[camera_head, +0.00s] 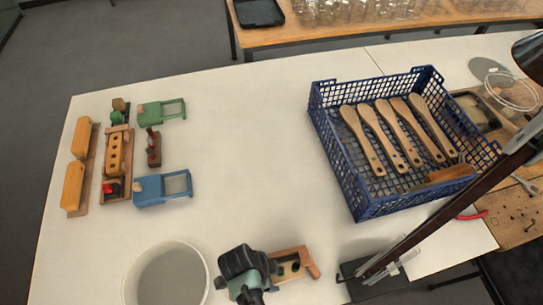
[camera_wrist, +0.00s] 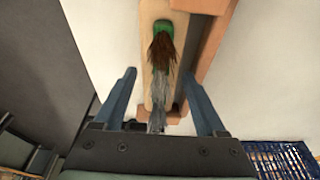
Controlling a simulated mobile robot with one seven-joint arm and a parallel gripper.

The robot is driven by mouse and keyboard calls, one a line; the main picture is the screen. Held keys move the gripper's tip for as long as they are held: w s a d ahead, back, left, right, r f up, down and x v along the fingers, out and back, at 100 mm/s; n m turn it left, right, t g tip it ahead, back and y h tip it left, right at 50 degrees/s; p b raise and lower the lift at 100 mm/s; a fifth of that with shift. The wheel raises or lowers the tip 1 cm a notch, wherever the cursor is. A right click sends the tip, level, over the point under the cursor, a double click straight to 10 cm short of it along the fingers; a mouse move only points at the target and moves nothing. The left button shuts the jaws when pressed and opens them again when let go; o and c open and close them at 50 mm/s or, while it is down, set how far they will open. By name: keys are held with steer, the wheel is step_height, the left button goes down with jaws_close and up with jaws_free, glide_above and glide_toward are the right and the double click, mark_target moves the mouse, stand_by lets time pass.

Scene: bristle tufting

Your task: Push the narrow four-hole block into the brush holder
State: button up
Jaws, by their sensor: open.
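A brown wooden holder (camera_head: 308,258) stands at the front of the white table, partly hidden behind my gripper (camera_head: 262,270). In the wrist view, its orange-brown wall (camera_wrist: 218,40) runs along the right side of a pale narrow wooden block (camera_wrist: 150,70). A green spot and a dark brown and grey bristle tuft (camera_wrist: 160,60) show on the block. I cannot count the block's holes or tell how deep it sits. My gripper (camera_wrist: 158,74) is open, one finger on each side of the block; contact is unclear. Another wooden block with several holes (camera_head: 114,154) stands on the left.
A white bucket (camera_head: 135,292) is left of my gripper. Yellow blocks (camera_head: 73,186), a green frame (camera_head: 160,111) and a blue frame (camera_head: 162,188) are at the left. The table's middle is clear.

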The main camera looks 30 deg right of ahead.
steer(key=shift+d+f, duration=0.15)
steer(key=shift+f, duration=0.4)
jaws_close()
